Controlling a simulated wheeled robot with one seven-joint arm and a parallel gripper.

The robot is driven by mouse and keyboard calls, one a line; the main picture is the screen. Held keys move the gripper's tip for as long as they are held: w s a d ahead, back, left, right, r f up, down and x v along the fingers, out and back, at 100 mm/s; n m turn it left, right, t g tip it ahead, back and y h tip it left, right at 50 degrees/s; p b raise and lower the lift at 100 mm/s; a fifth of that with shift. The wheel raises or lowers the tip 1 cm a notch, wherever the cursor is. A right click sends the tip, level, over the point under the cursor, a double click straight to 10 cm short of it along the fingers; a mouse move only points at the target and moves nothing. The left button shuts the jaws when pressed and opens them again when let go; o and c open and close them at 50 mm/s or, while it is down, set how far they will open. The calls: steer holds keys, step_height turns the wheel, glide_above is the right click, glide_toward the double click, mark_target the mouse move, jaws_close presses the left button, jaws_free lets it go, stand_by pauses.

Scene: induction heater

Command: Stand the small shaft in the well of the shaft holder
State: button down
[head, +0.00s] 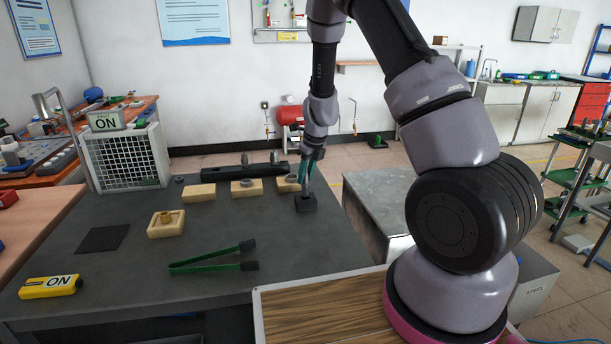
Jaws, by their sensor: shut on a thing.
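My gripper (313,158) points down at the right part of the grey table and is shut on the small shaft (307,180), a thin grey metal rod. The shaft looks close to upright. The shaft holder (306,204), a small black block, stands on the table directly below. The shaft's lower end meets the top of the holder in this view. I cannot tell whether it is inside the well, since the well's opening is too small and partly hidden by the shaft.
Wooden blocks (201,192) with metal parts stand left of the holder, before a long black bar (240,172). The table's right edge is close.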

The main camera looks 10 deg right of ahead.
steer(key=shift+f, duration=1.65)
steer(key=c, duration=0.5)
jaws_free()
steer(key=v, duration=1)
steer(key=shift+s+d+r, duration=0.1)
steer(key=shift+s+r, duration=0.05)
steer(key=shift+r, duration=0.2)
